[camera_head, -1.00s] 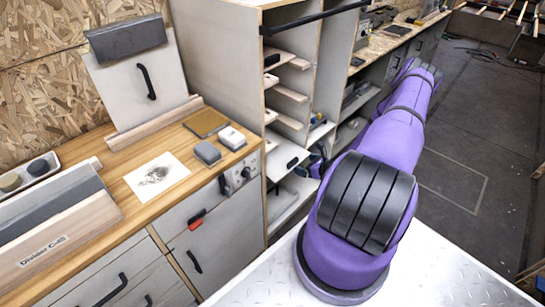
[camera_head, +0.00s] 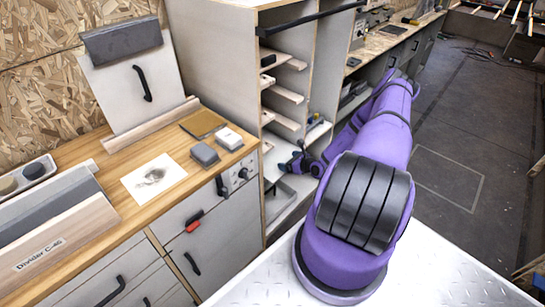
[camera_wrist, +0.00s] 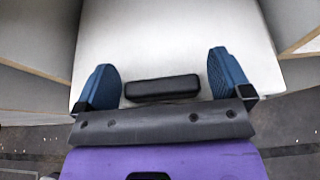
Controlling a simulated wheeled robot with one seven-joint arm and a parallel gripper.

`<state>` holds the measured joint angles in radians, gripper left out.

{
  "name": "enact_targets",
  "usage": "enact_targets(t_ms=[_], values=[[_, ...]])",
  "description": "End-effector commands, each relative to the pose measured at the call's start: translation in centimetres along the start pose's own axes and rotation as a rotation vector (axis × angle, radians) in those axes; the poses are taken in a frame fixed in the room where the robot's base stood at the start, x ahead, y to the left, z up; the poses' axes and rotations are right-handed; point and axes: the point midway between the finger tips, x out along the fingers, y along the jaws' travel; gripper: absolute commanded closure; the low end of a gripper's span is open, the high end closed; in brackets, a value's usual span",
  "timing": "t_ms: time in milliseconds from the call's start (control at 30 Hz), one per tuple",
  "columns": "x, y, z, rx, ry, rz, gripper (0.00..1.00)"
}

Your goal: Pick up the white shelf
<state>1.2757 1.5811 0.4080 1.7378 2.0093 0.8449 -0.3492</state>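The white shelf (camera_wrist: 170,40) fills the middle of the wrist view as a flat pale panel with a rounded corner. A short black handle (camera_wrist: 162,88) lies on it near its close edge. My gripper (camera_wrist: 164,80) has its two blue fingers spread on either side of the handle, with a small gap at each end. It is open and holds nothing. In the head view my gripper (camera_head: 299,160) is at the open cabinet's lower bay, and it hides most of the shelf there.
The cabinet (camera_head: 215,60) has upright walls and several narrow ledges (camera_head: 283,93) above my gripper. Wooden edges flank the shelf in the wrist view. A workbench (camera_head: 110,180) with a divider box (camera_head: 50,245) stands at left. The floor (camera_head: 470,130) at right is largely clear.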

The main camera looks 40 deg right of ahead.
Motion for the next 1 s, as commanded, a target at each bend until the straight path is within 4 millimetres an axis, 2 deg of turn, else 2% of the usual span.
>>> enact_targets(t_ms=[33, 233, 567, 767, 933, 1000], values=[[0.0, 0.0, 0.0, 0.000, 0.000, 0.000, 0.16], [0.0, 0.0, 0.0, 0.000, 0.000, 0.000, 0.61], [-0.1, 0.0, 0.3, 0.000, -0.002, 0.000, 0.61], [-0.6, -0.1, 1.6, -0.001, -0.002, -0.001, 0.61], [-1.7, -0.1, 3.5, -0.001, -0.001, 0.000, 0.61], [-3.1, -0.1, 2.5, 0.001, 0.001, -0.002, 0.61]])
